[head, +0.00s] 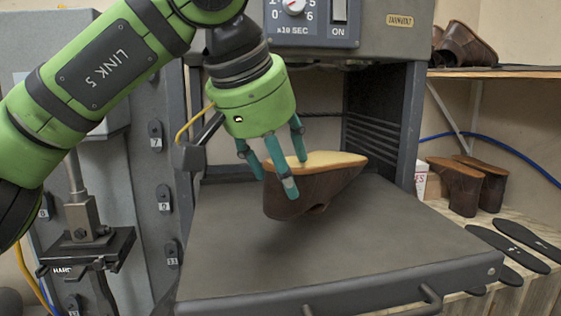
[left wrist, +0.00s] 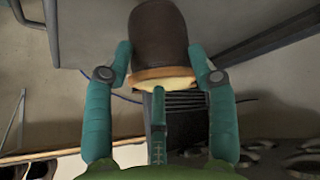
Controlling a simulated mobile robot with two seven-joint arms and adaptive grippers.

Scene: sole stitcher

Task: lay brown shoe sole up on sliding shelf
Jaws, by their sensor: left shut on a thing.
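The brown shoe (head: 310,188) is held above the sliding shelf (head: 350,245), its tan sole facing up. My left gripper (head: 288,172) has its teal fingers shut around one end of the shoe. A shadow lies on the shelf under the shoe; the gap between them is hard to judge. In the left wrist view the shoe (left wrist: 160,45) sits between the fingers of my left gripper (left wrist: 162,80), with the pale sole edge toward the palm. The shelf is pulled out of the machine's opening, its handle at the front. My right gripper is not in view.
The grey machine (head: 345,40) stands behind the shelf, with side posts around its opening. A wooden bench (head: 545,285) at the right holds brown shoes (head: 465,185) and black soles (head: 508,248). More shoes sit on an upper wooden shelf (head: 500,73). The shelf surface around the shoe is clear.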

